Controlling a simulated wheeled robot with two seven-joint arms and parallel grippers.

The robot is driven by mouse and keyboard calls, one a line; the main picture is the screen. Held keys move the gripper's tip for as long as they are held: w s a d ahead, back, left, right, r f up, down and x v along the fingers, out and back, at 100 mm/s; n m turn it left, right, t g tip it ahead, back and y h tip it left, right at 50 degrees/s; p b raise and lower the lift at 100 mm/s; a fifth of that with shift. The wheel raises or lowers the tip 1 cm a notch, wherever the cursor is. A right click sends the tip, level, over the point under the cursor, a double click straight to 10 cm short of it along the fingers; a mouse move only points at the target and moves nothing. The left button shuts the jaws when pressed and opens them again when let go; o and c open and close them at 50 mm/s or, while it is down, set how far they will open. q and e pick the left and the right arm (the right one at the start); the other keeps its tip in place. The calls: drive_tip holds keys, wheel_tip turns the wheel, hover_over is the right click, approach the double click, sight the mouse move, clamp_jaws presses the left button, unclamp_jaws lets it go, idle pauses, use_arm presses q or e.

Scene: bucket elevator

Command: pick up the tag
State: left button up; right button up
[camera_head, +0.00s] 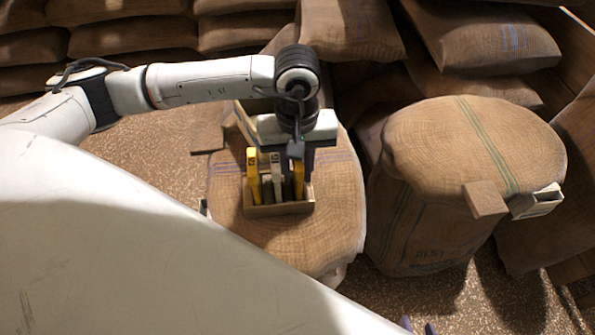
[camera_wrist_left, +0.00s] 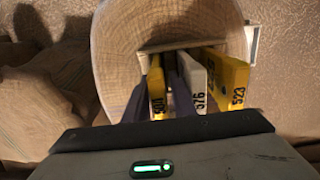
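Several upright tags stand in a small wooden box (camera_head: 282,209) on a burlap sack. In the left wrist view they are a yellow tag (camera_wrist_left: 157,88) at the left, a white tag (camera_wrist_left: 196,80) marked 576 and a yellow tag (camera_wrist_left: 236,85) marked 523, with another yellow one beside it. My left gripper (camera_wrist_left: 157,100) reaches down over the box, its dark purple fingers apart on either side of the leftmost yellow tag. Whether they touch it is unclear. My right gripper (camera_head: 418,326) shows only two separated purple fingertips at the bottom edge of the head view.
The box stands on a round-topped sack (camera_head: 335,225). Stacked sacks (camera_head: 350,30) fill the back. Speckled floor (camera_head: 150,150) lies open at the left.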

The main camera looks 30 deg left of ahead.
use_arm(q)
drive_tip(key=shift+f, duration=0.7)
drive_tip(key=shift+w, duration=0.1)
clamp_jaws()
drive_tip(key=shift+r, duration=0.1)
